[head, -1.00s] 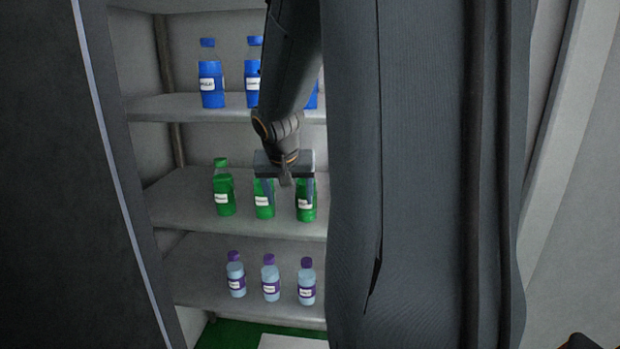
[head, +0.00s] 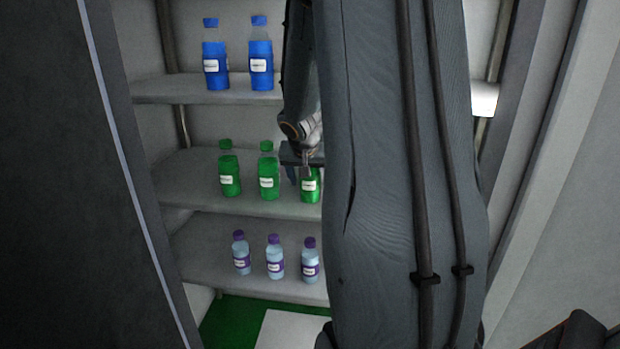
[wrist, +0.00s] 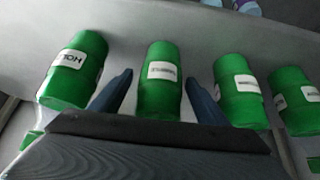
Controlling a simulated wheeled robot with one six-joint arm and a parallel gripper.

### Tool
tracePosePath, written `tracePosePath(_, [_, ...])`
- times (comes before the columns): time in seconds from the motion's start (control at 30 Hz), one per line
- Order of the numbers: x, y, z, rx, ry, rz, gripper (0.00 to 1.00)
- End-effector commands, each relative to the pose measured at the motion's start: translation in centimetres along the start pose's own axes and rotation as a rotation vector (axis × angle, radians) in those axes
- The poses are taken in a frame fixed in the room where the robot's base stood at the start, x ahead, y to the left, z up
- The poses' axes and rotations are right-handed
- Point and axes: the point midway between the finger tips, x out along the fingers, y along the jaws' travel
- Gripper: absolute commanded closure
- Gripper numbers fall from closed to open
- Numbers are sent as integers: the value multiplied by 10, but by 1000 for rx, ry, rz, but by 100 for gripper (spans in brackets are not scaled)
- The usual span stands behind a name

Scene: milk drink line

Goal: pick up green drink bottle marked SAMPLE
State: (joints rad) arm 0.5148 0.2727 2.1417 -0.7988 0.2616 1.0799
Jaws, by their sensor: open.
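Several green drink bottles stand in a row on the middle shelf, each with a white label. The head view shows a left one (head: 229,172), a middle one (head: 268,173) and a right one (head: 310,188). My gripper (head: 304,168) is open at the right one and hides its top. In the wrist view, my gripper (wrist: 159,77) has one finger on each side of a green bottle (wrist: 160,97), with gaps on both sides. Its label is too small to read, so I cannot tell which bottle is marked SAMPLE. Another green bottle (wrist: 75,70) stands left of the fingers.
Two more green bottles (wrist: 238,92) (wrist: 293,100) stand close to the right finger. Blue bottles (head: 216,60) are on the shelf above and purple-capped bottles (head: 275,260) on the shelf below. My arm hides the shelves' right part in the head view.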

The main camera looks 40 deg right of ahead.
Motion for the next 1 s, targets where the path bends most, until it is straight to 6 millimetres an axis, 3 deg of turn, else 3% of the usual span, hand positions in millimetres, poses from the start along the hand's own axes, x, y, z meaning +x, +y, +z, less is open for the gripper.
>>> tracePosePath(0.27, [2, 0, 0, -1, 0, -1, 34])
tracePosePath(0.5, [2, 0, 0, -1, 0, -1, 74])
tracePosePath(0.6, [1, 0, 0, -1, 1, -1, 87])
tracePosePath(1.0, [-4, -1, -4, -1, 2, -1, 87])
